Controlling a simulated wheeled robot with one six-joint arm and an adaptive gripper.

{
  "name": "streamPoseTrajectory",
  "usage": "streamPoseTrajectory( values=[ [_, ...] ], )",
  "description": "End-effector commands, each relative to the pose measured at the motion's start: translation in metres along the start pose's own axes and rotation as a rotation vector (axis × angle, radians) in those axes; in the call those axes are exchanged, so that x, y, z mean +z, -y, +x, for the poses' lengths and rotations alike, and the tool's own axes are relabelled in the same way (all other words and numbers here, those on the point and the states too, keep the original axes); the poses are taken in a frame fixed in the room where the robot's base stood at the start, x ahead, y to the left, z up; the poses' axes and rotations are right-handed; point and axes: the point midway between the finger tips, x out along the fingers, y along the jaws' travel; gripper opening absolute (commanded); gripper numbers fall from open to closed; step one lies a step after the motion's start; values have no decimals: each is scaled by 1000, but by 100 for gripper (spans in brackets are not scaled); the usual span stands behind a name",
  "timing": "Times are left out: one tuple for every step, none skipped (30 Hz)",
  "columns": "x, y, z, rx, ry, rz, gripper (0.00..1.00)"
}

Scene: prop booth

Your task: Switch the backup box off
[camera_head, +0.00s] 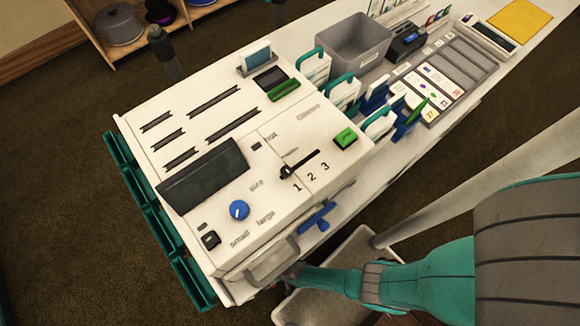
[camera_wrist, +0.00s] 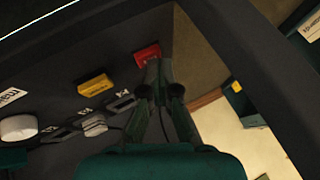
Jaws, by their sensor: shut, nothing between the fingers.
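In the wrist view a dark panel (camera_wrist: 70,65) carries a red switch (camera_wrist: 148,55), a yellow switch (camera_wrist: 95,86), a white knob (camera_wrist: 18,128) and smaller grey sockets or plugs. It may be the backup box, but I cannot read its labels well enough to tell. My gripper (camera_wrist: 158,66) is shut and empty, its fingertips close to the red switch. Whether they touch it I cannot tell. In the head view my teal arm reaches down past the front edge of the white machine, and the fingertips are hidden. I cannot make out the dark panel there.
The white machine (camera_head: 225,115) has a blue knob (camera_head: 239,210), a lever (camera_head: 300,163) and a green button (camera_head: 345,138). A blue tap-like handle (camera_head: 318,217) juts from its front. A grey bin (camera_head: 353,42) and card trays stand behind. A pale tray (camera_head: 335,285) lies below my arm.

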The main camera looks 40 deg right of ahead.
Motion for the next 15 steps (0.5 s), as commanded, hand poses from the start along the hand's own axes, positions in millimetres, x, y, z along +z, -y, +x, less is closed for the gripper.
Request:
streamPoseTrajectory(
  values=[
    [1, 0, 0, 2, 4, -1, 0],
    [1, -1, 0, 2, 4, -1, 0],
    [1, -1, 0, 2, 4, 0, 0],
    [1, -1, 0, 2, 4, 0, 0],
    [1, -1, 0, 3, 5, 0, 0],
    [1, -1, -1, 3, 5, -1, 0],
    [1, -1, -1, 4, 5, 1, 0],
    [1, -1, -2, 4, 5, 1, 0],
    [1, -1, -3, 4, 4, 2, 0],
    [0, 0, -4, 4, 4, 1, 0],
    [0, 0, -5, 4, 4, 1, 0],
    [0, 0, -6, 4, 4, 1, 0],
    [-1, 0, -6, 3, 4, 0, 0],
    [-1, 1, -6, 2, 4, 2, 0],
    [-2, 2, -7, 1, 4, 0, 0]
  ],
)
